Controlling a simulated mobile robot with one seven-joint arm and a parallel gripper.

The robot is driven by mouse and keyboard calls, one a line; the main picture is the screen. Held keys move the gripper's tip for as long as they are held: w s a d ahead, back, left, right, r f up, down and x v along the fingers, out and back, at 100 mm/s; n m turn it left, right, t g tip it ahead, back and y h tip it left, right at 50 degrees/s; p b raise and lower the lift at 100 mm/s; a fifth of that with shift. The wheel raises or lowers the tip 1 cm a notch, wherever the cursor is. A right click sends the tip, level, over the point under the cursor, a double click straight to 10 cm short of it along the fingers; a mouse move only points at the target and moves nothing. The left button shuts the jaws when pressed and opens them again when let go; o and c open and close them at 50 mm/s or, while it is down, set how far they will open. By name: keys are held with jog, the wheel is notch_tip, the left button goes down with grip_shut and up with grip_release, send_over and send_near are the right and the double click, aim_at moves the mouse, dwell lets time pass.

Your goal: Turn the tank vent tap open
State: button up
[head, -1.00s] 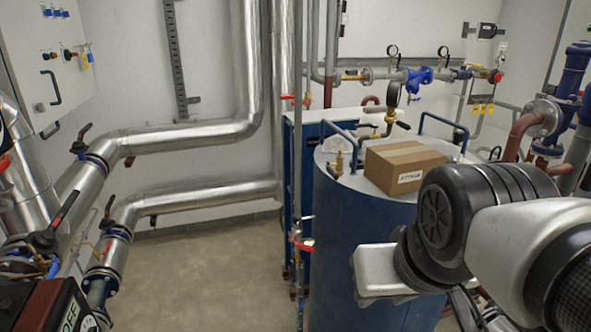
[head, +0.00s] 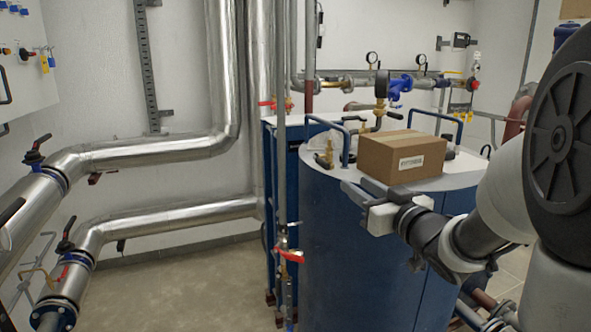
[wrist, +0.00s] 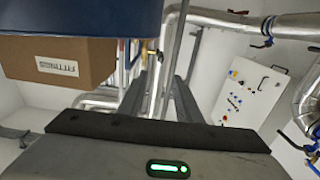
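The blue tank (head: 345,250) stands at centre right with a pale top. A small brass tap (head: 326,155) stands upright on the top's left side, beside a blue rail; I take it as the vent tap. Its handle position is too small to read. My gripper (head: 347,190) is at the tank's front edge, in front of the cardboard box and a little below and right of the tap, not touching it.
A cardboard box (head: 402,156) sits on the tank top close to my gripper. Blue rails (head: 346,145) rise from the tank top. A thin pipe with a red-handled valve (head: 289,256) runs upright left of the tank. Floor (head: 180,285) at left is clear.

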aim_at(328, 166)
jog(key=x, duration=1.7)
jog(key=shift+w+a, duration=0.1)
grip_shut()
